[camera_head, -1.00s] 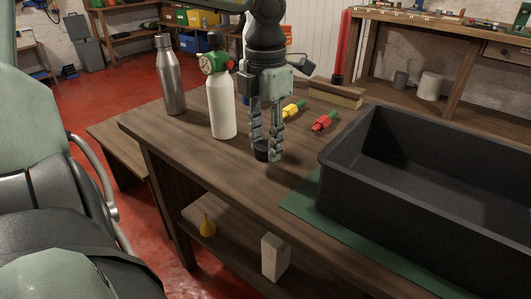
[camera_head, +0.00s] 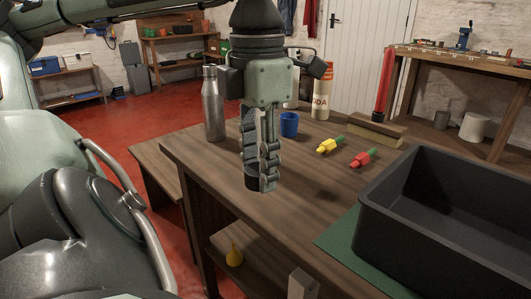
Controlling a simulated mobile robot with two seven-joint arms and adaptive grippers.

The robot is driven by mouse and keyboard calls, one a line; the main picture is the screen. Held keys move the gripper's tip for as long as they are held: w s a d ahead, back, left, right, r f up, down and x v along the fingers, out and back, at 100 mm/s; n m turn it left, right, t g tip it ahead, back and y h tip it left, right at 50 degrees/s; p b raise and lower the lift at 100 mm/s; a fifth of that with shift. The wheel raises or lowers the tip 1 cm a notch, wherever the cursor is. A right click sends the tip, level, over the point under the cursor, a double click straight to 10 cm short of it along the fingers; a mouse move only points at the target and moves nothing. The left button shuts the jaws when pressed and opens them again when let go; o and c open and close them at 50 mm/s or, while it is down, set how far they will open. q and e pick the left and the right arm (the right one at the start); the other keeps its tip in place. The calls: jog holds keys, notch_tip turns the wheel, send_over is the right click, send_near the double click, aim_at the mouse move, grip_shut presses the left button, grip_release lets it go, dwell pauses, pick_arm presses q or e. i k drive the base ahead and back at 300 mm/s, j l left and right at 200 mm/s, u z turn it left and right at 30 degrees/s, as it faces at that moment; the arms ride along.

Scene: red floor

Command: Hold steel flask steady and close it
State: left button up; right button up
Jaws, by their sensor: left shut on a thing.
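The steel flask (camera_head: 213,108) stands upright on the wooden workbench (camera_head: 310,195), near its far left corner. The piece seems to be held above the bench. My right gripper is not in view.
A blue cup (camera_head: 289,124), a soda container (camera_head: 322,92), yellow (camera_head: 328,146) and red (camera_head: 363,158) bottle-shaped pieces and a wooden block (camera_head: 372,130) stand or lie behind. A large black bin (camera_head: 440,225) on a green mat (camera_head: 340,243) fills the right. The front bench strip is clear.

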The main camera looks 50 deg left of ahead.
aim_at(212, 103)
jog(key=k, duration=1)
